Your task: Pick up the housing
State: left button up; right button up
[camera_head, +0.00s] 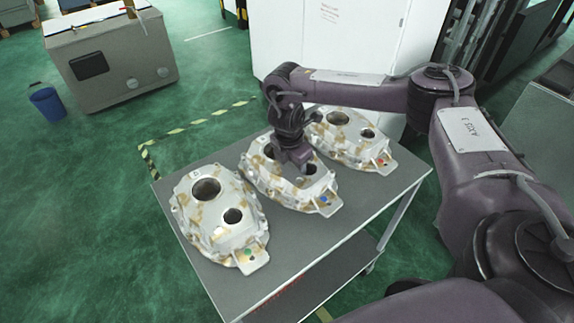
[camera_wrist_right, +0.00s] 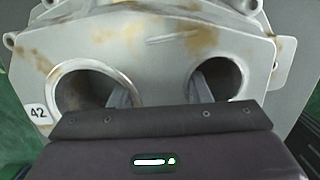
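Three pale metal housings with brown stains lie on a grey table. One is at the left (camera_head: 217,217) with a green dot, one in the middle (camera_head: 322,192) with a blue dot, one at the back right (camera_head: 350,138) with a red dot. My right gripper (camera_head: 304,172) is down at the middle housing and hides part of its top. In the right wrist view, this housing (camera_wrist_right: 165,50) shows two round holes and a "42" label. One finger reaches into each hole, with the wall between them. Whether they press on it I cannot tell. My left gripper is not in view.
The grey table (camera_head: 285,277) has a lower shelf and a bare strip at its front. A beige cabinet (camera_head: 110,60) and blue bin (camera_head: 47,103) stand back left. White cabinets (camera_head: 335,45) stand close behind the table. Yellow-black tape (camera_head: 205,118) marks the green floor.

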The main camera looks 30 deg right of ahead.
grip_shut()
jog(key=shift+w+r, duration=0.1)
jog(key=shift+w, duration=0.05)
